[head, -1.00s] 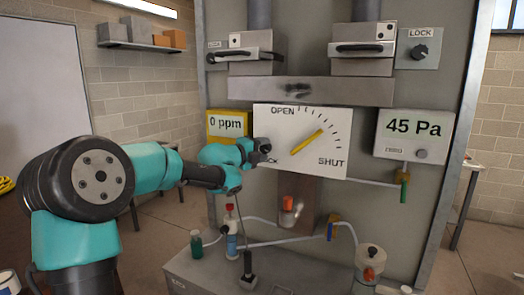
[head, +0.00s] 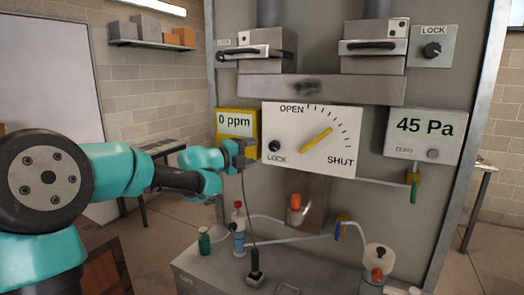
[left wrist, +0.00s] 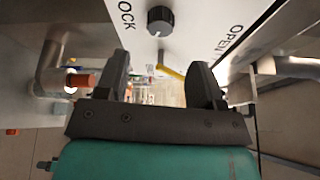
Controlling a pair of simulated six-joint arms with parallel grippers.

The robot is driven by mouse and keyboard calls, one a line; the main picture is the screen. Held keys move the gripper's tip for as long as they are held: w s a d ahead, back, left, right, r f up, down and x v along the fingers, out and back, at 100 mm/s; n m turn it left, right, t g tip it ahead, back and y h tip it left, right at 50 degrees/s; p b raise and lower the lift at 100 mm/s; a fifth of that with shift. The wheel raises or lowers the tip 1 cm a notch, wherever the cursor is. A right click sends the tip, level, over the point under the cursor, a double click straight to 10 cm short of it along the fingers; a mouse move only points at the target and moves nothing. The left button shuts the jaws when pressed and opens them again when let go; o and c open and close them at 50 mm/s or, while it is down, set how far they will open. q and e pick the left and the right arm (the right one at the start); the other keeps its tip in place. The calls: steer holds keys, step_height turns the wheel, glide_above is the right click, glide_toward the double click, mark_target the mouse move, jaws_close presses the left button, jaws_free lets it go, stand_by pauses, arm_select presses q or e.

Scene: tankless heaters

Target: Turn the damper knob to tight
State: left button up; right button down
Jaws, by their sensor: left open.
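The white damper plate (head: 335,115) carries a scale from OPEN to SHUT and a yellow pointer (head: 316,140) slanting up to the right. A black knob (head: 275,146) marked LOCK sits at the plate's lower left. In the left wrist view the knob (left wrist: 160,20) shows a white mark and lies beyond the fingertips, between their lines, with the yellow pointer (left wrist: 172,72) behind. My left gripper (head: 248,153) is left of the knob, apart from it. Its two fingers (left wrist: 160,75) are open with nothing between them. My right gripper is not in view.
A yellow-framed 0 ppm meter (head: 236,124) is just behind and above my left gripper. A 45 Pa gauge (head: 424,133) and another LOCK knob (head: 432,50) are at the right. Bottles and tubes (head: 238,220) stand on the ledge below.

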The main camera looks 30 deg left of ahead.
arm_select(q)
steer(key=v, duration=0.8)
steer(key=shift+s, duration=0.35)
steer(key=shift+a+f, duration=0.1)
steer(key=shift+a, duration=0.05)
